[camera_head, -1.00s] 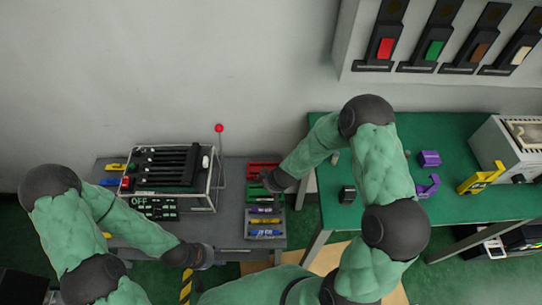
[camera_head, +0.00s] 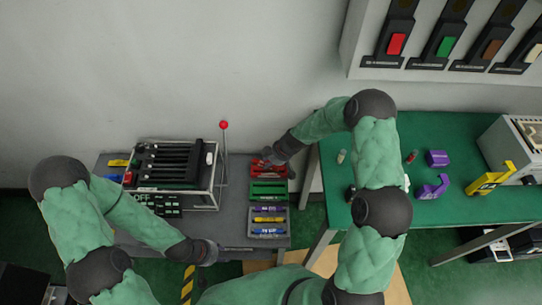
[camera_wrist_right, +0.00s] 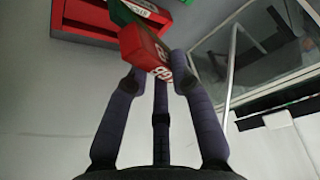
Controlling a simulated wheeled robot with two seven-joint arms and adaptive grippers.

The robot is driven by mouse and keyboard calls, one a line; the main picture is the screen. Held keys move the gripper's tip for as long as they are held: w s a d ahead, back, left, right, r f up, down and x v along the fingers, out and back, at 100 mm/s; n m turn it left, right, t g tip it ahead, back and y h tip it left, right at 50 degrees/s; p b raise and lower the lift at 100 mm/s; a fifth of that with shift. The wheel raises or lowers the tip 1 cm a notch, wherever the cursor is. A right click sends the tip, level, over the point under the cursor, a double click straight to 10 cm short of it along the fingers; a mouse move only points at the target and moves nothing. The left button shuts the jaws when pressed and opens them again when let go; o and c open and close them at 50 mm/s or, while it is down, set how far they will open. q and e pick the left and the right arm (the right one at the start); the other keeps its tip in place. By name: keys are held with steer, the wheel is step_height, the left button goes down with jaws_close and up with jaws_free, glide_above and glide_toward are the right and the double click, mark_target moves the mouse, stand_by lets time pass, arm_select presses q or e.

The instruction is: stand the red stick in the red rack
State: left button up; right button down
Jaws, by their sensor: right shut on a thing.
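The red rack (camera_head: 283,174) stands at the back of the grey table in the head view, partly hidden by my right gripper. A red rack-like block also shows at the top left of the right wrist view (camera_wrist_right: 78,32). My right gripper (camera_head: 265,166) is over the red rack. In the right wrist view my right gripper (camera_wrist_right: 153,67) is shut on the red stick (camera_wrist_right: 143,48), a red block with white lettering, clear of the fingertips at its upper end. Whether it touches the rack cannot be told. My left gripper (camera_head: 207,253) is at the table's front; its jaws are unclear.
A green rack (camera_head: 268,191) and a grey tray (camera_head: 287,229) with purple, yellow and blue sticks lie in front. A lever box (camera_head: 180,176) and a red-knobbed lever (camera_head: 224,126) stand to the left. A green table (camera_head: 400,235) with purple and yellow pieces is at the right.

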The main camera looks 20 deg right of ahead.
steer(key=shift+w+d+f+n+g+y+b, duration=0.15)
steer(key=shift+w+d+n+g+y, duration=0.15)
steer(key=shift+w+n, duration=0.35)
steer(key=shift+w+d+n+g+y+b, duration=0.15)
steer(key=shift+w+d+n+g, duration=0.25)
steer(key=shift+n, duration=0.5)
steer(key=shift+w+d+f+n+g+y+b, duration=0.1)
steer(key=shift+w+d+n+g+y+b, duration=0.15)
steer(key=shift+w+n, duration=0.45)
steer(key=shift+s, duration=0.1)
step_height(320, 180, down, 6)
steer(key=b, duration=0.6)
steer(key=shift+d+r, duration=0.1)
steer(key=shift+d, duration=0.05)
steer(key=shift+b, duration=1.15)
stand_by(0.5)
steer(key=shift+f+b, duration=0.85)
steer(key=shift+f, duration=0.45)
steer(key=c, duration=1)
jaws_free()
steer(key=shift+f, duration=0.1)
